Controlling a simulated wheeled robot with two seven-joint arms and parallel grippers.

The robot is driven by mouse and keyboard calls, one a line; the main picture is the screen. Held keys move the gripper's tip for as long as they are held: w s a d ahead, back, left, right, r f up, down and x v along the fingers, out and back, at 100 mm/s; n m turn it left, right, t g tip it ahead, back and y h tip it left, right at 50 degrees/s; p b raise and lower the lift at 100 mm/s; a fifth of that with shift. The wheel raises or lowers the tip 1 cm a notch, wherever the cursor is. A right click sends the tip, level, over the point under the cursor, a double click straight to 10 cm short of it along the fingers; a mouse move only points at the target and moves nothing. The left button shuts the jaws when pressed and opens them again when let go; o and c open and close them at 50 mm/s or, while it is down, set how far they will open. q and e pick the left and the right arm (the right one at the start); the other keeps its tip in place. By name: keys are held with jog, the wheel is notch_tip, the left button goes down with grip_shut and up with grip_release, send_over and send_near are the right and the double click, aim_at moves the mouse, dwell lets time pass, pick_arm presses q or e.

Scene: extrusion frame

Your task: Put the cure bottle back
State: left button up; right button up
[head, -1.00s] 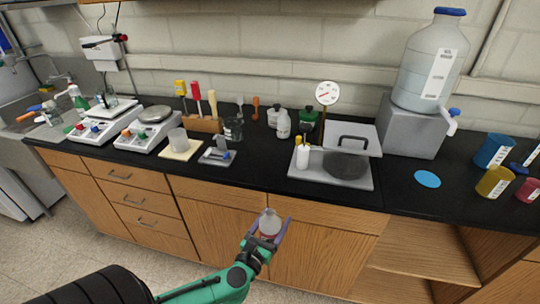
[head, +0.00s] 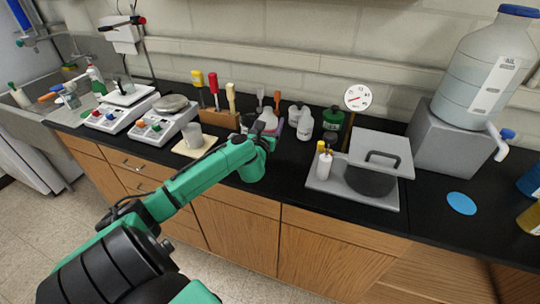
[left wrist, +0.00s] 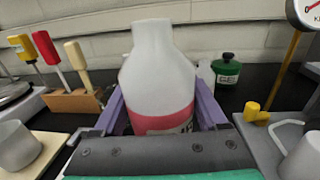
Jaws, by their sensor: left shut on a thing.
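My left gripper (head: 266,132) is shut on a white bottle with a red label (head: 268,117), held upright over the back of the black counter. In the left wrist view this bottle (left wrist: 160,75) stands between the purple fingers, its label partly hidden by the gripper body. I cannot read the label to confirm that it is the cure bottle. A white bottle (head: 306,126) stands just right of the gripper, and a green container (head: 333,119) is further right. My right gripper is not in view.
A wooden tool rack (head: 222,122) with coloured handles stands left of the gripper. A grey press with a plate (head: 355,195) and a dial gauge (head: 358,97) are on the right. A cup (head: 193,134) sits on a pale pad. The counter around the blue disc (head: 461,203) is clear.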

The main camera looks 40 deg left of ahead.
pick_arm(q)
notch_tip(320, 180, down, 11)
jog(key=shift+w+f+b, duration=0.1)
jog(key=shift+b, duration=1.1)
jog(key=o, duration=1.4)
jog(key=shift+f, duration=0.1)
jog(key=shift+s+d, duration=0.15)
jog(key=shift+s, duration=0.1)
jog(key=v, duration=1.1)
jog(key=shift+s+d, duration=0.1)
jog(key=shift+s, duration=0.15)
